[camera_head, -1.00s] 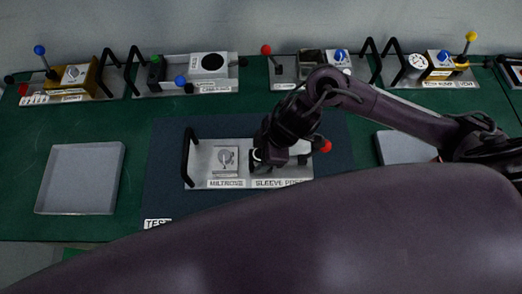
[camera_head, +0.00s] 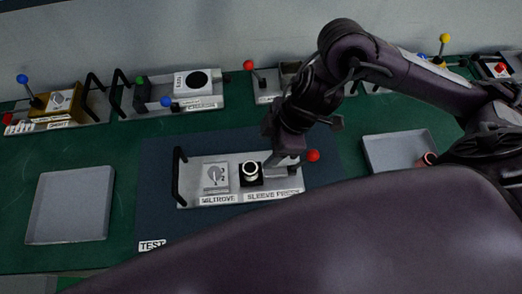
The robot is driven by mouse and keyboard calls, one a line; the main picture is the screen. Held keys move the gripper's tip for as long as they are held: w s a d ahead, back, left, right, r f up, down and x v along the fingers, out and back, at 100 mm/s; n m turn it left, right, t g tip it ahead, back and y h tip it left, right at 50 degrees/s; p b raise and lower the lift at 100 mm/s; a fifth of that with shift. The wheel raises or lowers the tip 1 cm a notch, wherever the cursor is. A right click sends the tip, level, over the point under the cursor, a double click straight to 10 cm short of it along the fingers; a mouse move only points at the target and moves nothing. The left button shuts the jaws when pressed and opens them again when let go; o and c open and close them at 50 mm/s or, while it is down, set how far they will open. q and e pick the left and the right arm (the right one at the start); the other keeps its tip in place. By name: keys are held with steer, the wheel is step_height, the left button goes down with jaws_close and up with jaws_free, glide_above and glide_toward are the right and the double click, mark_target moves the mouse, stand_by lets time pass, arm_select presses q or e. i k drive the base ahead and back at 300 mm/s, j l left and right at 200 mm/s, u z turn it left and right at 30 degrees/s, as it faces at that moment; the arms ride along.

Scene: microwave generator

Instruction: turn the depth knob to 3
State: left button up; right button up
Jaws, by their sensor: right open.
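The sleeve press unit (camera_head: 230,198) sits on the dark mat in the middle, with a black handle at its left end. Its pale dial, apparently the depth knob (camera_head: 215,177), is on a light plate at the left; its setting is too small to read. Right of it a white ring (camera_head: 250,172) stands on a black block. A red ball (camera_head: 313,156) shows at the unit's right end. My right gripper (camera_head: 284,160) is over the unit's right part, right of the ring, open and apart from the knob. The arm hides part of the unit there. My left gripper is not in view.
An empty grey tray (camera_head: 70,206) lies at the left. Another tray (camera_head: 398,151) at the right has a small reddish piece (camera_head: 428,159) at its edge. Several units with levers line the back of the green table. A TEST label (camera_head: 152,246) marks the mat.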

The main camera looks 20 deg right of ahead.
mark_target(214, 172)
steer(key=k, duration=1.5)
